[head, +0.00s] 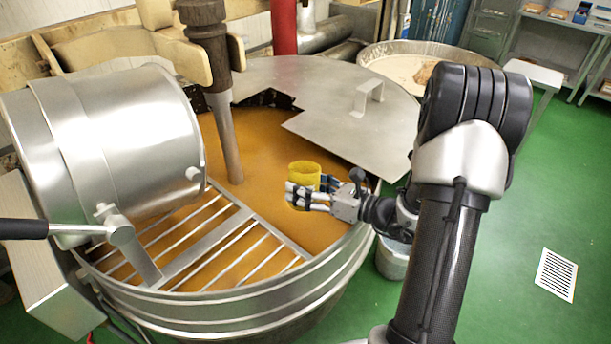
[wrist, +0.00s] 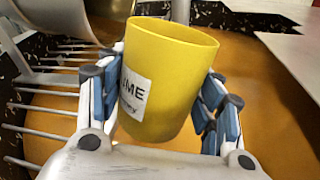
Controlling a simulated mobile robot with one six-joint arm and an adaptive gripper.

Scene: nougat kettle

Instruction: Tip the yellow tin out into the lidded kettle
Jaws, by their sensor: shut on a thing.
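The yellow tin (head: 304,170) is held in my gripper (head: 308,192) above the lidded kettle (head: 228,305). In the wrist view the tin (wrist: 165,85) stands nearly upright, slightly tilted, its open rim up and a white label on its side. My gripper (wrist: 160,115) is shut on the tin, with blue-padded fingers on both sides. The tin's contents are hidden. The kettle holds an orange-brown mass (head: 270,190), which shows below the tin. The kettle's grey metal lid (head: 325,95) covers the back and right part of the opening.
A metal bar grate (head: 205,245) covers the kettle's front left. A steel drum (head: 120,140) overhangs the left side. A wooden stirrer post (head: 220,100) stands in the mass. The lid has a raised handle (head: 367,95). A grey bucket (head: 393,258) stands right of the kettle.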

